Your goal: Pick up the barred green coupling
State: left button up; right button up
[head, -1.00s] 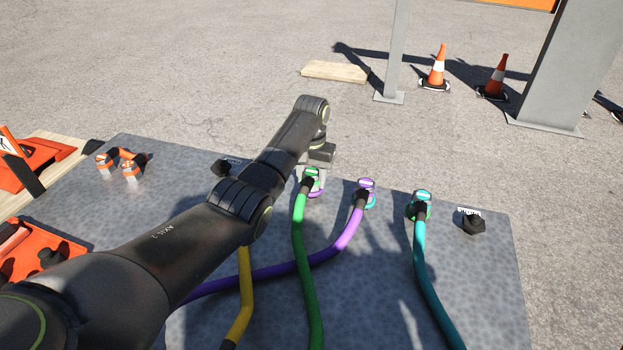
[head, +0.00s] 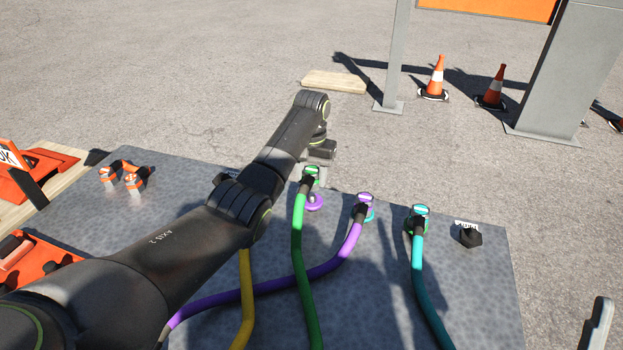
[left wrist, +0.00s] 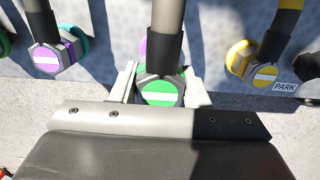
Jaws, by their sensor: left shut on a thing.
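The green coupling (head: 311,173) is on the end of the green hose. In the left wrist view its face (left wrist: 158,93) shows a white bar on green. My left gripper (head: 314,168) is shut on it, with one pale finger on each side in the wrist view (left wrist: 160,88). The coupling is raised above a purple socket (head: 315,203), which is uncovered below it. A pale grey piece (head: 599,325) at the lower right edge looks like part of my right gripper; its jaws cannot be made out.
The purple-hose coupling (head: 362,204) and teal-hose coupling (head: 419,216) sit to the right on the grey panel (head: 480,290). The yellow coupling (left wrist: 264,74) is close by in the wrist view. Orange-and-white fittings (head: 133,183) stand at left.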

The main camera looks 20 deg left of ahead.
aim_at(312, 171)
pick_arm(q)
notch_tip(312, 171, up, 4)
jog(key=shift+r+p, duration=0.1)
jog(key=shift+p, duration=0.55)
jog(key=shift+r, duration=0.2)
jog(key=shift+r+p, duration=0.2)
jog(key=shift+p, duration=0.1)
jog(key=shift+r+p, duration=0.6)
jog(key=shift+p, duration=0.6)
pick_arm(e)
jog(key=w+d+f+m+g+h, duration=0.2)
jog(key=w+f+m+g+h, duration=0.2)
jog(key=w+f+g, duration=0.1)
jog(key=shift+w+d+f+m+g, duration=0.35)
jog(key=shift+f+g, duration=0.3)
jog(key=shift+g, duration=0.45)
pick_arm(q)
jog(key=shift+f, duration=0.1)
